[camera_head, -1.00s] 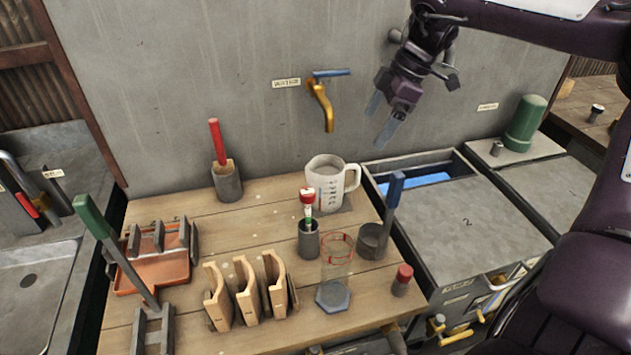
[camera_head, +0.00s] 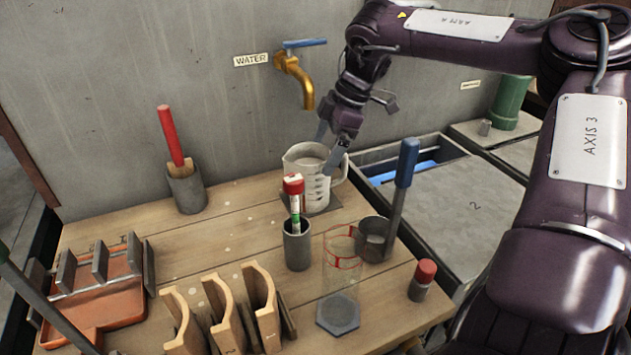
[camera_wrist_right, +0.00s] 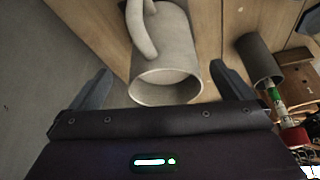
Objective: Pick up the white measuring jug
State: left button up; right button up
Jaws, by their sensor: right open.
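The white measuring jug (camera_head: 318,190) stands upright on a dark square pad (camera_head: 290,203) at the back of the wooden table, with markings on its side and its handle to the right. My right gripper (camera_head: 331,150) is open at the jug's rim, with its fingers pointing down. In the right wrist view the jug (camera_wrist_right: 165,60) shows its open mouth toward me, and the two fingers of the gripper (camera_wrist_right: 164,88) stand apart on either side of it. I cannot tell whether they touch it. My left gripper is not in view.
A grey cup with a red-capped tube (camera_head: 297,245) stands just in front of the jug. A blue-handled ladle (camera_head: 399,190), a clear cylinder (camera_head: 342,275) and a red-capped bottle (camera_head: 422,278) stand nearby. The yellow tap (camera_head: 296,80) juts from the wall above.

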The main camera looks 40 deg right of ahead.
aim_at(318, 167)
jog(key=x, duration=0.5)
jog(key=shift+s+f, duration=0.1)
jog(key=shift+s, duration=0.1)
jog(key=c, duration=1.6)
jog(key=shift+w, duration=0.1)
jog(key=shift+c, duration=0.9)
jog(key=shift+r, duration=0.25)
